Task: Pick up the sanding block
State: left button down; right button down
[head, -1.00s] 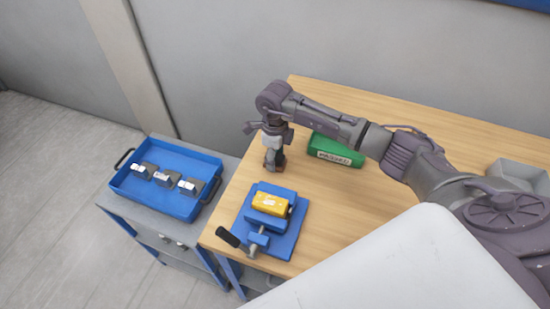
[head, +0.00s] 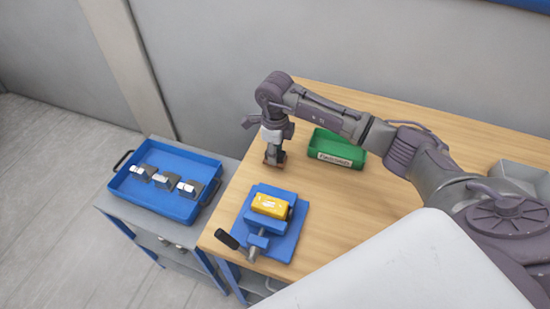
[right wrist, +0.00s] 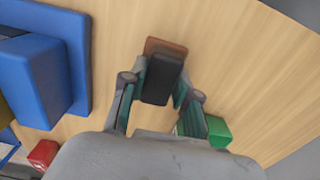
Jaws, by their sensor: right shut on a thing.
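The sanding block has a dark grip on a flat brown base. It shows in the right wrist view (right wrist: 160,80) between the fingers, and its brown base shows in the head view (head: 274,162). My right gripper (head: 274,152) points down with its fingers shut on the block's sides; they show on both sides of it in the right wrist view (right wrist: 160,97). The block appears at or slightly above the wooden table (head: 340,215); the exact gap cannot be told. My left gripper is not in view.
A blue vise (head: 286,243) with a yellow block (head: 271,206) is in front of the gripper. A green bin (head: 340,158) stands to its right. A blue tray (head: 140,194) with several metal parts is on the side cart at left. The table's middle is clear.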

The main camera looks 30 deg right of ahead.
jog(key=shift+w+r+b, duration=0.1)
jog(key=shift+r+b, duration=0.3)
jog(key=shift+r, duration=0.5)
jog(key=s+a+r+b, duration=0.2)
jog(key=s+r, duration=0.5)
jog(key=s, duration=0.4)
jog(key=shift+s+b, duration=0.3)
jog(key=shift+s, duration=0.05)
